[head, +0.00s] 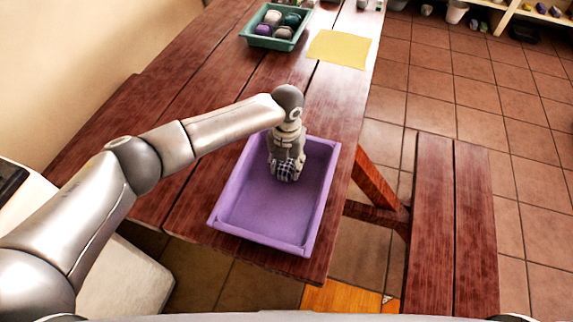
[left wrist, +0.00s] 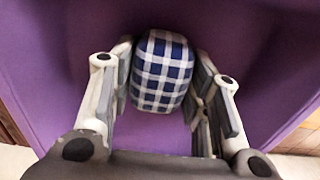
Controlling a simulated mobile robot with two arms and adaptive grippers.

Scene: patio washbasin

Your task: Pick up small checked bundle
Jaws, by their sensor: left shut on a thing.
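The small checked bundle (head: 285,172) is blue and white and is over the floor of the purple tray (head: 231,199), towards its far side. My left gripper (head: 285,165) reaches down into the tray from above and is shut on the bundle. In the left wrist view the bundle (left wrist: 162,71) sits between the two fingers (left wrist: 162,85), with purple tray surface (left wrist: 60,60) behind it. I cannot tell whether the bundle touches the tray floor. My right gripper does not show.
The tray stands on a red-brown wooden table (head: 200,110) near its front end. A green crate (head: 262,41) with several round bundles and a yellow cloth (head: 339,48) lie farther back. A wooden bench (head: 450,220) stands to the right on the tiled floor.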

